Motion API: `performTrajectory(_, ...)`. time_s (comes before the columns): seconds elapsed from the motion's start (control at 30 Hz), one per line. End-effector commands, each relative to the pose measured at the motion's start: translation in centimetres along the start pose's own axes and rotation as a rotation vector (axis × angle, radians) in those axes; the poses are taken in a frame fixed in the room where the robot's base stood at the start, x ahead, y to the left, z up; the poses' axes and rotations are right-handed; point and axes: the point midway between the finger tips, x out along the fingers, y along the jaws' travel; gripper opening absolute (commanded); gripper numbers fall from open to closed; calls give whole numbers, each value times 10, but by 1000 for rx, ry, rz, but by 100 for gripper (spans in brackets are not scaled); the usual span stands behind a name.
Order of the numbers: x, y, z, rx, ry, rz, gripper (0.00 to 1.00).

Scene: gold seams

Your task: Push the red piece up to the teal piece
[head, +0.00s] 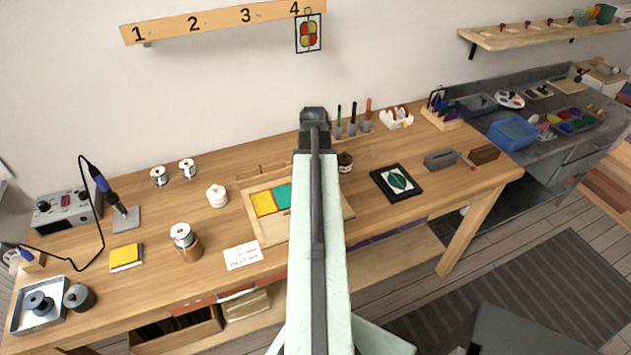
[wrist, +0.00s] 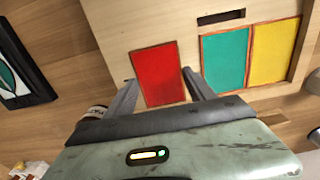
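The red piece (wrist: 158,75) lies on a pale wooden board (wrist: 118,15) in the wrist view. The teal piece (wrist: 226,58) is to its right, with a strip of bare board between them. In the head view the teal piece (head: 283,196) is partly visible and my arm hides the red piece. My gripper (wrist: 160,78) has its fingers spread, one on each side of the red piece's lower part. The fingertips are close to its side edges; I cannot tell whether they touch. My gripper is hidden in the head view.
A yellow piece (wrist: 272,50) adjoins the teal piece on its far side. The board has a dark slot (wrist: 221,17).

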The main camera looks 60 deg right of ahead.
Motion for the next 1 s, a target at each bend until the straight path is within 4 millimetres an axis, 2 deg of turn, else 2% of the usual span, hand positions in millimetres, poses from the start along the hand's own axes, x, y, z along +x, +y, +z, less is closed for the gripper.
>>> performTrajectory(0.23, 0, -2, 1, 0, 0, 0, 22)
performTrajectory(0.6, 0, -23, 7, 2, 1, -2, 22)
performTrajectory(0.83, 0, -25, 7, 1, -1, -7, 22)
performTrajectory(0.87, 0, -26, 7, 1, -1, -7, 65)
performTrajectory(0.93, 0, -26, 7, 0, -2, -7, 85)
performTrajectory(1.0, 0, -26, 7, -1, -3, -8, 88)
